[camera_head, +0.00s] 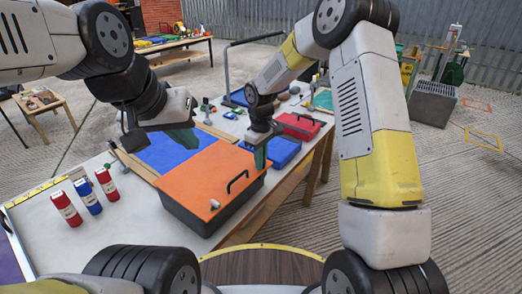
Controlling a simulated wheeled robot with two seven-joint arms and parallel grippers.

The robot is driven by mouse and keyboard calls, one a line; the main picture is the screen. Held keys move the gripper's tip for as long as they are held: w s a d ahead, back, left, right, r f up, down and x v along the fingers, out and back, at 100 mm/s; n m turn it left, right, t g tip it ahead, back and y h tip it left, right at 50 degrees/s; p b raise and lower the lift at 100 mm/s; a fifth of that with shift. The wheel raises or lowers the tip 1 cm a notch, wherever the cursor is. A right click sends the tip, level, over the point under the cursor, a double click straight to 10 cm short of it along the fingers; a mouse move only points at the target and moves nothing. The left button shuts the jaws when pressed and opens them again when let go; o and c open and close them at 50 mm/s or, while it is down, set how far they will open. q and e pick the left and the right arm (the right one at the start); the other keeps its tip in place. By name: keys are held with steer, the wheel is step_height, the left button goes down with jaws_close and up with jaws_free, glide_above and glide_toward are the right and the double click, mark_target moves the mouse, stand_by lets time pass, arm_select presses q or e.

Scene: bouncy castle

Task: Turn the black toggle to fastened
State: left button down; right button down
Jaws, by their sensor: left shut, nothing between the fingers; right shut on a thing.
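A dark box with an orange lid (190,178) stands on the near part of the long table. A black curved handle (238,181) and a small white knob (214,204) are on its near side. My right gripper (261,158) reaches down with teal fingers at the lid's far right corner. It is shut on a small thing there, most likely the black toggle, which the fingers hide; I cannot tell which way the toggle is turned. My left gripper (186,140) is shut and empty, above the blue panel (168,150) behind the orange lid.
Two red bottles (66,208) and a blue bottle (88,196) stand at the table's left. A blue box (282,150) and a red box (298,125) lie beyond my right gripper. Small items clutter the far end. The table's near left is mostly bare.

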steer(key=shift+w+r, duration=0.1)
stand_by(0.4)
steer(key=c, duration=1.5)
jaws_free()
step_height(320, 180, up, 7)
steer(key=shift+r, duration=0.35)
